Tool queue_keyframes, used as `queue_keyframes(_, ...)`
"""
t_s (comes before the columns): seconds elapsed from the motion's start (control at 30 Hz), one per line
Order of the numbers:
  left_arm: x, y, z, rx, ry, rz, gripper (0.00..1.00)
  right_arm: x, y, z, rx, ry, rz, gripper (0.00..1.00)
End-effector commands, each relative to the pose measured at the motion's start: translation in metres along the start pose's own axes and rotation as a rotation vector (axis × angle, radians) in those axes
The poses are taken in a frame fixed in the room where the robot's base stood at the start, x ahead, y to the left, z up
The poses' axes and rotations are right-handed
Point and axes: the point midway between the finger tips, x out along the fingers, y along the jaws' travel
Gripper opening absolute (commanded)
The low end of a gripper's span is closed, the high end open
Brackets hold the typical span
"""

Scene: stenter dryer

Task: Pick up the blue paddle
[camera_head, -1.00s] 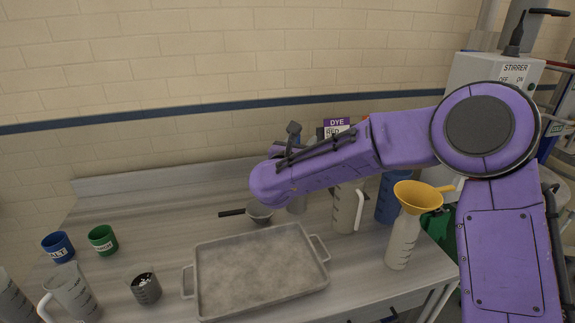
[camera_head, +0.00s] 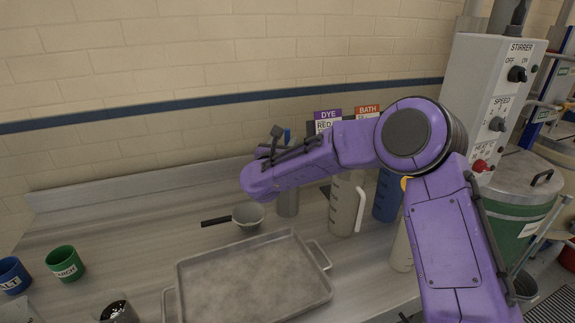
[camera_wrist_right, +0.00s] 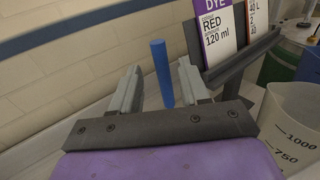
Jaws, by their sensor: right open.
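The blue paddle shows as an upright blue handle (camera_wrist_right: 162,75) in the right wrist view. Its tip (camera_head: 287,136) shows just past my gripper in the head view. Below it stands a grey metal container (camera_head: 288,203); my arm hides the part between, so I cannot tell how the paddle sits there. My right gripper (camera_head: 276,138) is open, with the handle showing between its two fingers in the wrist view. I cannot tell whether either finger touches it. My left gripper is not in view.
A dye card (camera_wrist_right: 217,32) on a dark holder is close right of the fingers. A measuring jug (camera_head: 343,207) and a blue jug (camera_head: 385,198) stand right of the container. A strainer (camera_head: 248,215) and a metal tray (camera_head: 325,290) lie in front.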

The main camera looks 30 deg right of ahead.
Motion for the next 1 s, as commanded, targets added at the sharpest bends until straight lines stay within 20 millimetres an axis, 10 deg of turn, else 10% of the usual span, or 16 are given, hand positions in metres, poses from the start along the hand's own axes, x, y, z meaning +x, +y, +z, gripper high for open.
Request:
queue_keyframes(0.47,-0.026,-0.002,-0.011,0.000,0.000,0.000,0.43,0.040,-0.004,0.000,0.001,0.000,-0.002,0.45)
queue_keyframes(0.6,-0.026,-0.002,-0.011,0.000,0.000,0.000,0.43,0.040,-0.004,0.000,0.001,0.000,-0.002,0.00)
queue_keyframes(1.0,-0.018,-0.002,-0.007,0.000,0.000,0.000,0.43,0.040,-0.004,0.012,0.006,-0.003,-0.003,0.00)
